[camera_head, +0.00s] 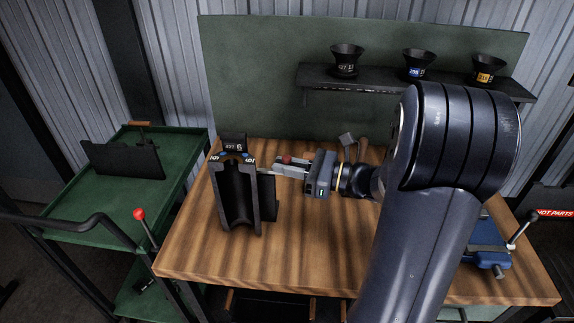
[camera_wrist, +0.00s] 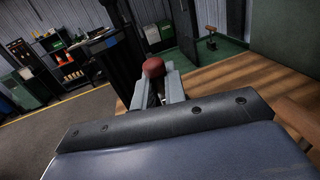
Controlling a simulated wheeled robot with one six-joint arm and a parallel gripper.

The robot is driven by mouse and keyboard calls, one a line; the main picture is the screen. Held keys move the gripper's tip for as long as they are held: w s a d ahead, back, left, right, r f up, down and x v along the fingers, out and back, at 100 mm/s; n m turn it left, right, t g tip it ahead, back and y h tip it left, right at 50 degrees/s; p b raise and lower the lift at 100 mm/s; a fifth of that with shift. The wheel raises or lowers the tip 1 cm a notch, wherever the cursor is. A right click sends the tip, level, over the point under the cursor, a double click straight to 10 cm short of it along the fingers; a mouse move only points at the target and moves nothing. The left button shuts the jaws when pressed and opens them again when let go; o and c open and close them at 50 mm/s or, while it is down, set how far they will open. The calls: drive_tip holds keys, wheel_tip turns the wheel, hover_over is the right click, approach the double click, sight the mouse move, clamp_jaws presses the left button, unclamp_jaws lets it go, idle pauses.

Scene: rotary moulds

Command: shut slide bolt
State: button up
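A dark mould (camera_head: 227,198) stands upright on the wooden bench, its hollow front facing me and small labels on its top. A flat dark panel (camera_head: 268,196) stands beside it on the right. My gripper (camera_head: 283,165) reaches in from the right at the mould's upper right side. A red knob (camera_head: 287,159) shows at its grey fingers; in the wrist view the red knob (camera_wrist: 154,68) sits between the fingertips. The fingers are apart with something dark between them. I cannot tell whether they press on the knob or its stem. The bolt's bar is hidden.
The wooden bench (camera_head: 300,262) is clear in front of the mould. A blue vise (camera_head: 487,250) is at the right. Dark funnels (camera_head: 346,60) stand on a back shelf. A green cart (camera_head: 95,205) stands left.

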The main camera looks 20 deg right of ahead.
clamp_jaws()
drive_tip(key=shift+s+x, duration=0.15)
drive_tip(key=shift+x, duration=0.65)
drive_tip(key=shift+s+x, duration=0.15)
drive_tip(key=shift+x, duration=0.65)
drive_tip(key=shift+a+r, duration=0.1)
drive_tip(key=shift+r, duration=0.05)
drive_tip(key=shift+o, duration=0.7)
unclamp_jaws()
drive_tip(key=o, duration=0.3)
drive_tip(key=shift+w+a, duration=0.1)
drive_tip(key=shift+a, duration=0.1)
